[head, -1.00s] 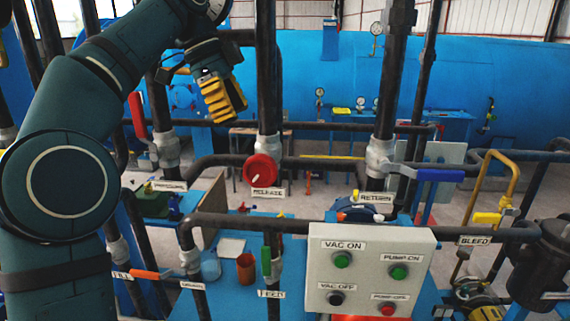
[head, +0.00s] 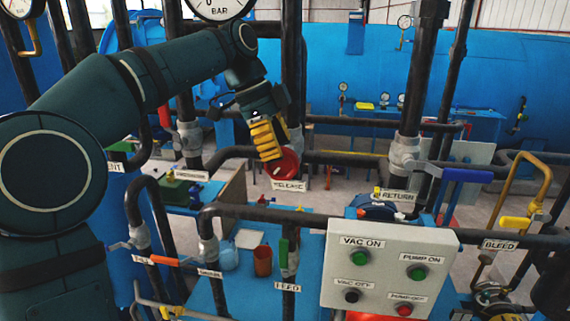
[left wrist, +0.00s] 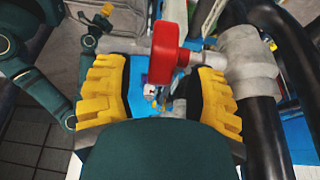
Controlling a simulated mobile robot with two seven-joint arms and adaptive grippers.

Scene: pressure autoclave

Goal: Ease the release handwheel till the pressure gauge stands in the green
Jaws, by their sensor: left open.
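The red release handwheel (head: 287,166) sits on a pipe above the RELEASE label (head: 289,186) in the head view. My left gripper (head: 265,140), with yellow ribbed fingers, is just in front of and above it, partly covering it. In the left wrist view the handwheel (left wrist: 168,40) shows edge-on, ahead of and between the open fingers of my left gripper (left wrist: 160,95); I see no grip on it. A large BAR gauge (head: 220,8) is cut off by the top edge; its green band and needle reading cannot be made out.
Dark vertical pipes (head: 291,60) stand around the wheel. A grey box with push buttons (head: 390,272) is in front at lower right. A blue-handled RETURN valve (head: 466,175) and yellow BLEED lever (head: 514,222) are to the right. Another gauge (head: 10,12) is partly visible at top left.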

